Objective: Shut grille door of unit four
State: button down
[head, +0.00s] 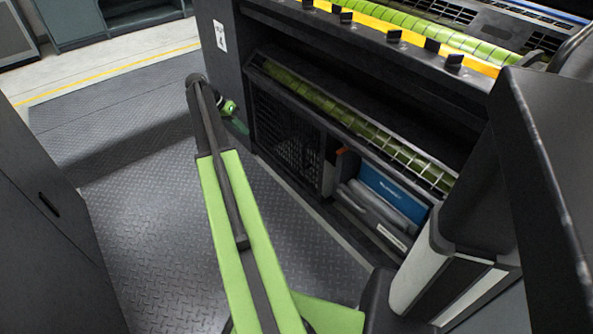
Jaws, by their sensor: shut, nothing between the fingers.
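A dark unit (345,55) stands at the centre right, with a low open bay in its front. A black grille panel (287,135) shows at the left of the lower bay. I cannot tell whether this is the grille door or how far it stands open. My green and black arm reaches up from the bottom. My gripper (239,126) is at its far end, small and dim, shut and empty, close to the unit's left front corner. I cannot tell whether it touches the unit.
Blue and grey items (385,200) lie in the lower bay, right of the grille. A green roller (350,120) runs above it. A tall dark panel (545,190) and a black and white column (440,275) crowd the right. A dark cabinet (40,220) bounds the left. Floor plating (130,185) between is clear.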

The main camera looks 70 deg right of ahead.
jog(key=s+d+f+m+g+b, duration=0.1)
jog(key=s+d+f+m+b, duration=0.25)
jog(key=s+d, duration=0.55)
jog(key=s+f+b, duration=0.6)
jog(key=s+f, duration=0.2)
jog(key=s, duration=0.1)
jog(key=shift+s+d+y+b, duration=0.15)
jog(key=shift+y+b, duration=0.15)
jog(key=shift+b, duration=0.1)
jog(key=shift+f, duration=0.1)
